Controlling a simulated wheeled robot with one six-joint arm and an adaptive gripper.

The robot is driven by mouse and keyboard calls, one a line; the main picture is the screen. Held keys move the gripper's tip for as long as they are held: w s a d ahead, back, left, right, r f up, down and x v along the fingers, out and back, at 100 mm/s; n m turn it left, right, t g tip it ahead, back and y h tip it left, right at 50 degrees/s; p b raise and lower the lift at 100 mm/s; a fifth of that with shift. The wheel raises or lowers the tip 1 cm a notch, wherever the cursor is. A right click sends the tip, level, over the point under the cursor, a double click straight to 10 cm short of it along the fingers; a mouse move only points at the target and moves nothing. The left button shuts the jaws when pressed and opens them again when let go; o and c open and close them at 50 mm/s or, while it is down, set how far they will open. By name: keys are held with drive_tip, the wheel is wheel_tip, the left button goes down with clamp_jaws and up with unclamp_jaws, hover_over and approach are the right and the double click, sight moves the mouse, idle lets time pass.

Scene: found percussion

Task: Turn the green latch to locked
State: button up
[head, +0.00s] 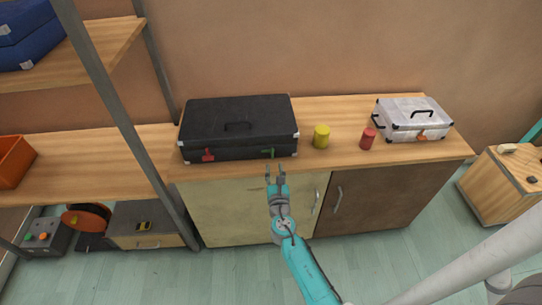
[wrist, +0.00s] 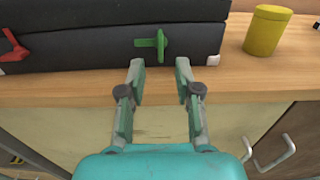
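The green latch (wrist: 152,43) is on the front face of the black case (head: 238,117), near its right end. In the wrist view it is cross-shaped, with a longer upright bar and a stub pointing left. It also shows small in the head view (head: 269,153). A red latch (head: 208,155) is on the same case near its left end. My gripper (wrist: 160,64) is open and empty, its two fingertips just in front of and below the green latch, apart from it. In the head view my gripper (head: 275,170) is at the cabinet's front edge.
A yellow cylinder (head: 321,136) and a red cylinder (head: 367,138) stand right of the case. A silver case (head: 413,119) with an orange latch is farther right. The wooden top (wrist: 255,78) extends under the fingers. A shelf post (head: 125,120) stands at left.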

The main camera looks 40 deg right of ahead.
drive_tip(key=x, duration=0.7)
drive_tip(key=shift+w+d, duration=0.1)
clamp_jaws()
